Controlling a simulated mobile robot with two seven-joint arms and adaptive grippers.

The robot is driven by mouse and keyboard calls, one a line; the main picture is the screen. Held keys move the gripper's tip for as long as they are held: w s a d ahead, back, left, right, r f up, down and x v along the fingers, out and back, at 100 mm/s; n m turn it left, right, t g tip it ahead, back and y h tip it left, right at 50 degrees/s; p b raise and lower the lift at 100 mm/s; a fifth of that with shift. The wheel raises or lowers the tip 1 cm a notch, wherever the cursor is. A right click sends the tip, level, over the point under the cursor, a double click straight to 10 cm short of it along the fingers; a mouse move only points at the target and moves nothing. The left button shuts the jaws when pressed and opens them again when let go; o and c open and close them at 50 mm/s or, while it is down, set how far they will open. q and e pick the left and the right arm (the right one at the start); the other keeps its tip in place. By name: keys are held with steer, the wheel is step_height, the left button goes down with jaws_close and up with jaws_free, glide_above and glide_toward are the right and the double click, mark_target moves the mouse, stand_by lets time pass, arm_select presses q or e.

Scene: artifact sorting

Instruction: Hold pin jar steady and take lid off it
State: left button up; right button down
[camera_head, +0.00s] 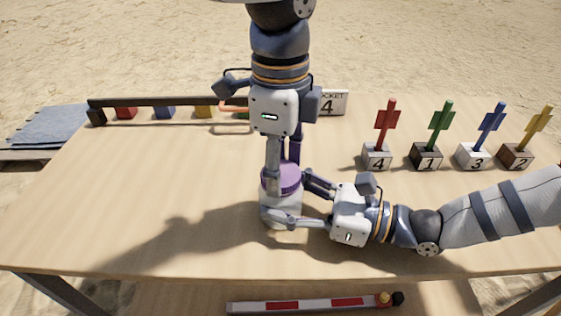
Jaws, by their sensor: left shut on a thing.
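The pin jar (268,205) stands upright on the table, pale and round, with a purple lid (287,184) on top. My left gripper (282,170) points down from above and is shut on the lid, which sits at the jar's top; I cannot tell any gap between them. My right gripper (291,200) comes in from the right, low over the table, with one finger across the jar's front and the other behind it, shut on the jar. The fingers hide much of the jar.
Red (387,120), green (440,122), blue (490,125) and yellow (538,127) keys stand in numbered blocks at the back right. A dark rail (165,102) with coloured blocks is at the back left. A striped bar (310,305) lies below the front edge. The left tabletop is clear.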

arm_select(q)
steer(key=n, duration=1.5)
steer(key=shift+n, duration=0.4)
steer(key=o, duration=1.3)
